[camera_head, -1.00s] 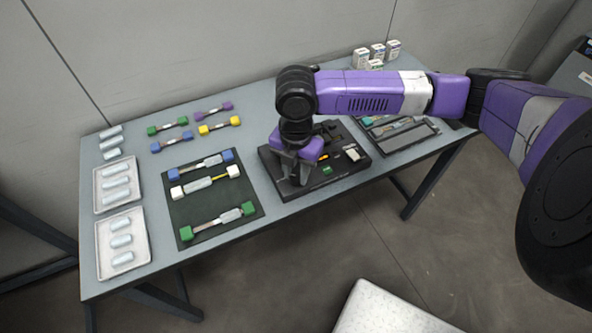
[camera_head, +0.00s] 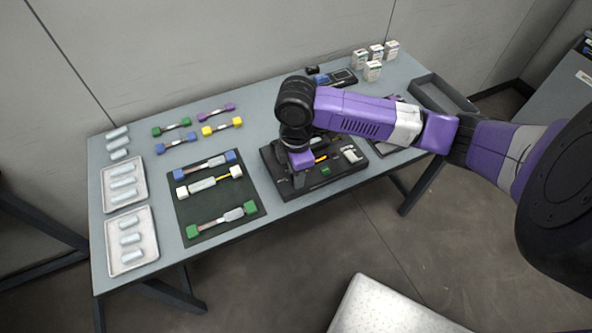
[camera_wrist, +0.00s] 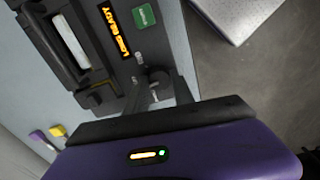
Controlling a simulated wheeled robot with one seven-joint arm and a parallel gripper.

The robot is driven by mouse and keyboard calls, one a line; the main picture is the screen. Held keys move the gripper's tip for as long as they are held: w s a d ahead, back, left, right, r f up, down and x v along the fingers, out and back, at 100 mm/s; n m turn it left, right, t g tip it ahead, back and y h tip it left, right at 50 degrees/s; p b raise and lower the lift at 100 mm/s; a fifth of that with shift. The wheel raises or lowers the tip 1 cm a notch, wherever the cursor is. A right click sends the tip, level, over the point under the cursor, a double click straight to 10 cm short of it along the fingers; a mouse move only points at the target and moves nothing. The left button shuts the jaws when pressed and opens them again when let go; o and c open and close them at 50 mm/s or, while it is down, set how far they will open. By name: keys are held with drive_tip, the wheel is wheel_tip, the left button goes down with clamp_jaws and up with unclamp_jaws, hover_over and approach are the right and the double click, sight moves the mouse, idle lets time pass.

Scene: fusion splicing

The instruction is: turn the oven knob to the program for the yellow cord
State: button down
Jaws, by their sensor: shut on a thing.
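The dark machine with the oven (camera_head: 330,182) sits at the table's front middle. It also shows in the wrist view (camera_wrist: 75,85), with a lit orange display (camera_wrist: 115,32) and a green button (camera_wrist: 144,15). My gripper (camera_wrist: 160,88) points down at the machine's edge, its fingers closed around the small dark knob (camera_wrist: 157,76); the knob's marking cannot be read. In the head view my gripper (camera_head: 299,180) mostly hides the knob.
The dark mat (camera_head: 200,208) also holds blue-ended and green-ended cords. Two white trays (camera_head: 128,240) with pale cylinders stand at the left. Small white boxes (camera_head: 372,70) and a dark open tray (camera_head: 440,95) are at the back right.

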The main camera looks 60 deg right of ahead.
drive_tip(key=shift+d+m, duration=0.1)
drive_tip(key=shift+m, duration=0.4)
drive_tip(key=c, duration=1.1)
unclamp_jaws()
drive_tip(key=shift+r, duration=3.95)
